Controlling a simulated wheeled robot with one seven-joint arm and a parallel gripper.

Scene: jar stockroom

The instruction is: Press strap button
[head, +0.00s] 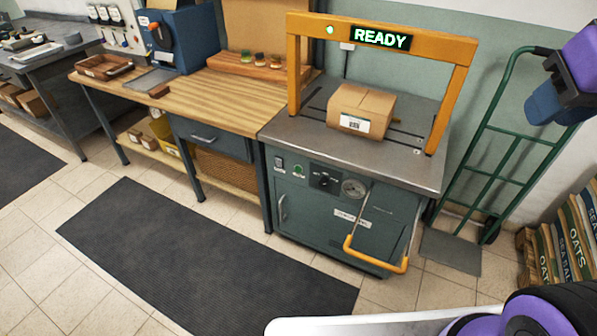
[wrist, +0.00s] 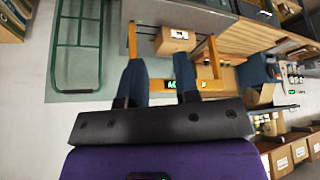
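The strapping machine (head: 335,222) is a green-grey cabinet with a metal top and a yellow arch (head: 373,34). The arch carries a lit green READY sign (head: 380,39) and a green lamp. A taped cardboard box (head: 361,110) sits on the top under the arch. The front panel has a small green round button (head: 298,171), a switch (head: 278,163), a dark knob (head: 323,180) and a gauge (head: 353,189). No label reading "strap" is legible. My gripper (head: 546,104) is at the upper right, apart from the machine. The wrist view shows its blue fingers (wrist: 160,80) spread and empty.
A yellow handle (head: 376,265) sticks out low on the machine's front. A green hand truck (head: 500,140) stands right of it, near stacked sacks (head: 570,240). A wooden workbench (head: 205,100) adjoins on the left. The floor and dark mat (head: 200,255) ahead are clear.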

